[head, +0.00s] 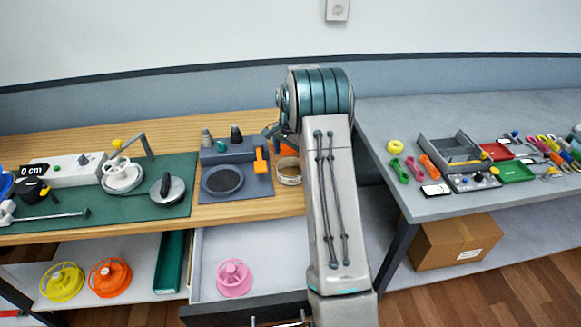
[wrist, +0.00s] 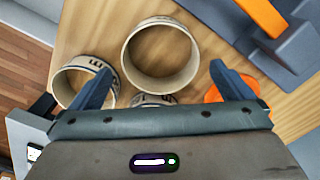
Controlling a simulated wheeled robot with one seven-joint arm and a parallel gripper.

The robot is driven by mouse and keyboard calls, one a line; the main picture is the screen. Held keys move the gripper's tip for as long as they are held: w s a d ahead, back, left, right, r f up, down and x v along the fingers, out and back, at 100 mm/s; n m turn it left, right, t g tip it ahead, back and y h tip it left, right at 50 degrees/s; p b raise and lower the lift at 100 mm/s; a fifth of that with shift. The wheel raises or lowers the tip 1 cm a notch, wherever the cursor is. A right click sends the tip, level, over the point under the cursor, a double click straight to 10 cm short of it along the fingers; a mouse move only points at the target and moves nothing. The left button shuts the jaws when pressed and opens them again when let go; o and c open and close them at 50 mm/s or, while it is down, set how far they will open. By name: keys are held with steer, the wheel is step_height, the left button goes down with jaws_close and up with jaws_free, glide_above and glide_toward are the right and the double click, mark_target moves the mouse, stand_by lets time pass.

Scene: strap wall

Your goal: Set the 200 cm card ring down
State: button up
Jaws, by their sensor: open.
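In the wrist view, a large beige card ring (wrist: 165,84) stands on the wooden bench top, just ahead of and between my fingertips. My gripper (wrist: 160,69) is open, with its two dark blue fingers apart and nothing clearly held. A second card ring (wrist: 68,67) with dark print stands at the left, partly behind the left finger. A third printed ring (wrist: 150,100) shows between the fingers, mostly hidden by my gripper body. The printing is too small to tell which is the 200 cm ring. In the head view, one card ring (head: 289,180) shows beside my arm, which hides my gripper.
An orange round thing (wrist: 228,88) lies by the right finger. A grey-blue station (head: 236,185) with an orange clamp (head: 260,160) stands left of the rings. Below, an open drawer (head: 262,280) holds a pink reel (head: 234,279). A grey table (head: 450,208) with tools stands right.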

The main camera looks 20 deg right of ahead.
step_height(320, 180, up, 7)
steer(key=s+a+r+n+t, duration=0.1)
steer(key=s+a+r+n, duration=0.3)
steer(key=s+a+r, duration=0.3)
steer(key=s+a+r+n+t, duration=0.1)
steer(key=s+a+r+n, duration=0.3)
steer(key=s, duration=0.4)
steer(key=s+a+f+n, duration=0.1)
steer(key=s+a+n, duration=0.2)
steer(key=s, duration=0.6)
steer(key=s+a+f+n+t, duration=0.1)
steer(key=s+a+n, duration=0.2)
steer(key=s, duration=0.7)
steer(key=shift+s+a+b, duration=0.3)
steer(key=shift+a+b, duration=0.05)
steer(key=shift+a, duration=0.2)
